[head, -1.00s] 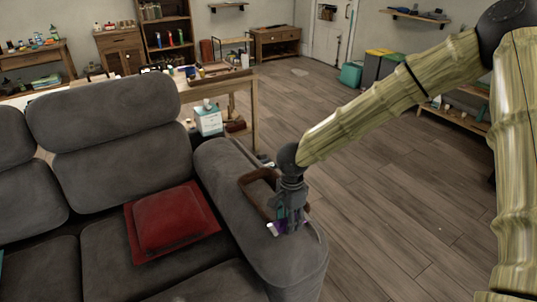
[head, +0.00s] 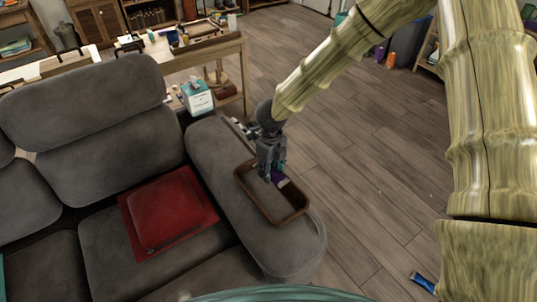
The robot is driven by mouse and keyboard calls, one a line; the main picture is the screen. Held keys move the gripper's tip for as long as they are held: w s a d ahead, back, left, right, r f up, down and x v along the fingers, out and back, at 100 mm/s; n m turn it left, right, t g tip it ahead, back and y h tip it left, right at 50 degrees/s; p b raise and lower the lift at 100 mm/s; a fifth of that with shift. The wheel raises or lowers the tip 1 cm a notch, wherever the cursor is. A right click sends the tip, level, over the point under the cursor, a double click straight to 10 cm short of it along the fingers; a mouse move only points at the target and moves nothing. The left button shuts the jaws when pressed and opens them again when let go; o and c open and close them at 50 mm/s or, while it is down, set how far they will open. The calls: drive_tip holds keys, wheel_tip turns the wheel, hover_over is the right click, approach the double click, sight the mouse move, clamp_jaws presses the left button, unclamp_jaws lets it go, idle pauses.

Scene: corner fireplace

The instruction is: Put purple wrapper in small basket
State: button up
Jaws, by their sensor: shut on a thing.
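The small basket (head: 294,217) is brown and rectangular and rests on the grey sofa arm, open side up. My gripper (head: 272,178) points down at the basket's opening and hides its far part. It is shut on the purple wrapper (head: 280,177), a small purple piece with a pale end that shows at the fingertips. The wrapper appears within the basket's outline. I cannot tell whether it touches the basket floor.
The grey sofa (head: 110,143) fills the left, with a red cushion (head: 168,212) on its seat. A tissue box (head: 196,97) stands by a wooden table (head: 215,50) behind the sofa arm. A blue item (head: 423,282) lies on the floor at the right.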

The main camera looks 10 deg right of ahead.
drive_tip(key=shift+w+r, duration=0.1)
drive_tip(key=shift+w, duration=0.05)
drive_tip(key=shift+w+a+f+m, duration=0.1)
drive_tip(key=shift+f+m, duration=0.15)
drive_tip(key=shift+m, duration=0.05)
wheel_tip(320, 180, down, 6)
drive_tip(key=b, duration=0.7)
hover_over(270, 195)
drive_tip(key=shift+f, duration=2.3)
drive_tip(key=o, duration=0.7)
drive_tip(key=shift+o, duration=0.2)
drive_tip(key=shift+r, duration=0.1)
